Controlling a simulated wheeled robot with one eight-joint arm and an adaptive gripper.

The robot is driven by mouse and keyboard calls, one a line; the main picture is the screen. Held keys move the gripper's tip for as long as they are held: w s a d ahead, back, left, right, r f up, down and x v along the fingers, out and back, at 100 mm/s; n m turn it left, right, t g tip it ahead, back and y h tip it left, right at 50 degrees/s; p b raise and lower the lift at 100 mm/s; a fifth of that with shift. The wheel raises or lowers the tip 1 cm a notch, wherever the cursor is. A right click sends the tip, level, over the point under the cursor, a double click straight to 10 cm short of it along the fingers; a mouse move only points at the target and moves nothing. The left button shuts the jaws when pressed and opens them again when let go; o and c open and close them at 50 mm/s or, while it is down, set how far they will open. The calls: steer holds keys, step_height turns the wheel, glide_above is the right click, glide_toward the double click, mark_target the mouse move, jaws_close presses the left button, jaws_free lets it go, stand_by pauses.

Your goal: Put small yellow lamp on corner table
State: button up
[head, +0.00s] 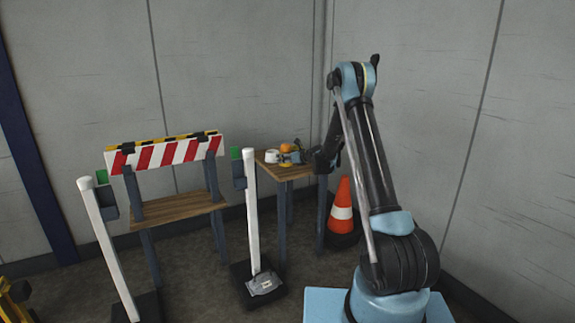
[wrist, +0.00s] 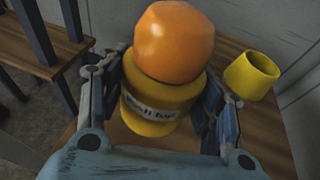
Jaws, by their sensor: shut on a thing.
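The small yellow lamp (wrist: 160,98) has an orange dome, a yellow body and a partly readable label. My gripper (wrist: 162,88) is shut on its yellow body, with one finger on each side. In the head view the orange dome of the lamp (head: 287,148) shows above the small wooden corner table (head: 297,172), with my gripper (head: 296,157) reaching in from the right. The wooden top of the corner table (wrist: 255,125) lies below the lamp in the wrist view. The lamp looks upright; I cannot tell whether its base touches the tabletop.
A yellow cup-like object (wrist: 251,75) stands right of the lamp. A white cup (head: 272,156) is at the table's left. Left of the table are a white post (head: 251,210) and a bench with a striped barrier (head: 165,154). A traffic cone (head: 341,208) stands right of it.

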steer(key=shift+f, duration=1.3)
steer(key=o, duration=1.3)
steer(key=shift+f, duration=0.1)
steer(key=shift+c, duration=0.2)
